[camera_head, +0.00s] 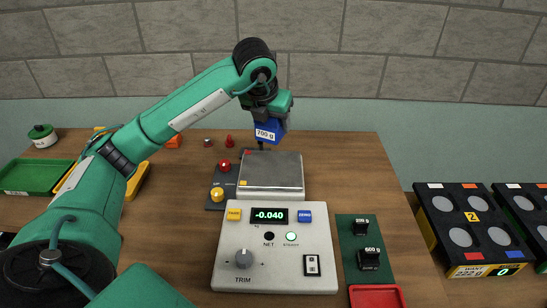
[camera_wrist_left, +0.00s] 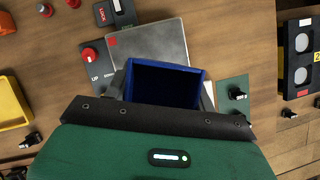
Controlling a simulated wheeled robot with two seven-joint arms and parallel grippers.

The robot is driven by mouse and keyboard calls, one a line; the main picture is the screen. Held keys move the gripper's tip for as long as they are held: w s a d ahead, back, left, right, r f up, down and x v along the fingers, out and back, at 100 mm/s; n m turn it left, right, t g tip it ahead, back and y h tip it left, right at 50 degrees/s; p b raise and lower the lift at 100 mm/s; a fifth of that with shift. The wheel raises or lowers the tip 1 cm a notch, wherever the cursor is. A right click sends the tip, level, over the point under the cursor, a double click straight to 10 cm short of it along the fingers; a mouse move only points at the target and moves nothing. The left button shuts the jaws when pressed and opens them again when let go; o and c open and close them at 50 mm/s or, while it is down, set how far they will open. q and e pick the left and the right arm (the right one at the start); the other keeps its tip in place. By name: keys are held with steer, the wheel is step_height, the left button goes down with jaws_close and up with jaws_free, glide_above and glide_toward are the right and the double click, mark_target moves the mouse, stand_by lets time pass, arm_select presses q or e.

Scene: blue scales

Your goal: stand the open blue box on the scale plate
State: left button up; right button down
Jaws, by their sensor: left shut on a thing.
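The open blue box (camera_head: 270,134), with a white "700 g" label, is held in the air behind and above the scale plate (camera_head: 272,172). My left gripper (camera_head: 268,116) is shut on the box from above. In the left wrist view the blue box (camera_wrist_left: 165,84) shows its open top and dark interior between my fingers, with the square grey scale plate (camera_wrist_left: 152,46) partly hidden below it. The plate looks empty. The scale (camera_head: 275,250) reads -0.040. My right gripper is not in view.
A green mat (camera_head: 352,231) with black weights and a red tray (camera_head: 376,297) lies right of the scale. A dark panel with a red knob (camera_head: 224,166) and a yellow knob (camera_head: 217,195) stands left of the plate. Black racks (camera_head: 453,205) stand farther right.

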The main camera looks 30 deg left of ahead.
arm_select(q)
step_height(320, 180, down, 9)
steer(key=shift+r+p, duration=0.15)
steer(key=shift+p, duration=0.5)
step_height(320, 180, down, 3)
steer(key=shift+r+p, duration=0.1)
steer(key=shift+p, duration=0.25)
steer(key=shift+f, duration=0.45)
steer(key=shift+f, duration=0.2)
steer(key=o, duration=1)
steer(key=shift+r, duration=0.1)
